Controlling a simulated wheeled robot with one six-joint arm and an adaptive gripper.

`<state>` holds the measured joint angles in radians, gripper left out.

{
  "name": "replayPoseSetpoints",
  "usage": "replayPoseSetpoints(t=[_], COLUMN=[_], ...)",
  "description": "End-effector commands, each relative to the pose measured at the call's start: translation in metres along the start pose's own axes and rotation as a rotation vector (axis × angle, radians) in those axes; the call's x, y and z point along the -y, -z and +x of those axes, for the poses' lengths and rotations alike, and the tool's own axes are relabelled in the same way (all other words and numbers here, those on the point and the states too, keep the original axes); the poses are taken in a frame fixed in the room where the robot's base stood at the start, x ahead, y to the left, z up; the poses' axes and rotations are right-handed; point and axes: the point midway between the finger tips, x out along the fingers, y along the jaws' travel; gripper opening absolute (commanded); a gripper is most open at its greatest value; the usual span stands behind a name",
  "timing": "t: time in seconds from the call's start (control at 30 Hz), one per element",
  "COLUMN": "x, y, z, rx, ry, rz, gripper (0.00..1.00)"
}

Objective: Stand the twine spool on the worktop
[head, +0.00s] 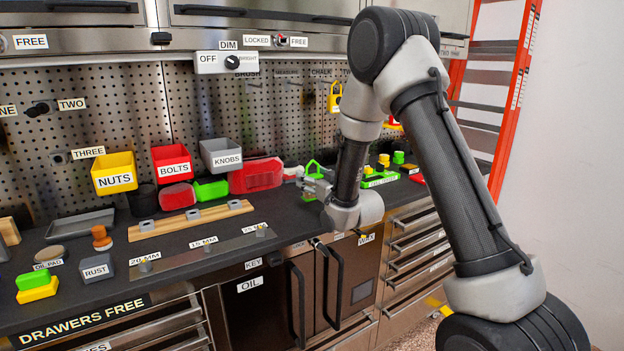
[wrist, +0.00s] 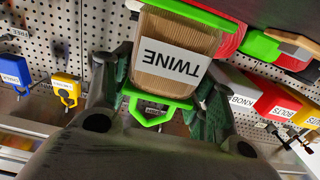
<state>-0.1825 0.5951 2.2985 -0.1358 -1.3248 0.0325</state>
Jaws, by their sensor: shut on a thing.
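The twine spool (wrist: 172,52) is a tan wound body with a white TWINE label, upside down in the wrist view, and green end parts including a green handle. My gripper (wrist: 162,85) is shut on it, with a finger on each side. In the head view my gripper (head: 318,187) is over the right part of the dark worktop (head: 215,240), and green parts of the spool (head: 313,167) show beside it. My gripper hides most of the spool there. I cannot tell whether the spool touches the worktop.
A green holder with yellow knobs (head: 380,178) is close on the right.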

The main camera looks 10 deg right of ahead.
Motion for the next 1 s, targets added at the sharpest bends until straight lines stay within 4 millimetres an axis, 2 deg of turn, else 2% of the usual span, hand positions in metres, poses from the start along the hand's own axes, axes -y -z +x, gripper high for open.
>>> replayPoseSetpoints(t=[0.5,0.53,0.63,1.0], x=[0.000,0.000,0.000,0.000], y=[-0.013,-0.013,-0.014,-0.016], z=[0.000,0.000,0.000,-0.001], rx=[0.002,0.003,0.005,0.011], ry=[0.000,0.000,0.000,0.000], rz=[0.000,0.000,0.001,0.002], gripper=[0.26,0.60,0.78,0.78])
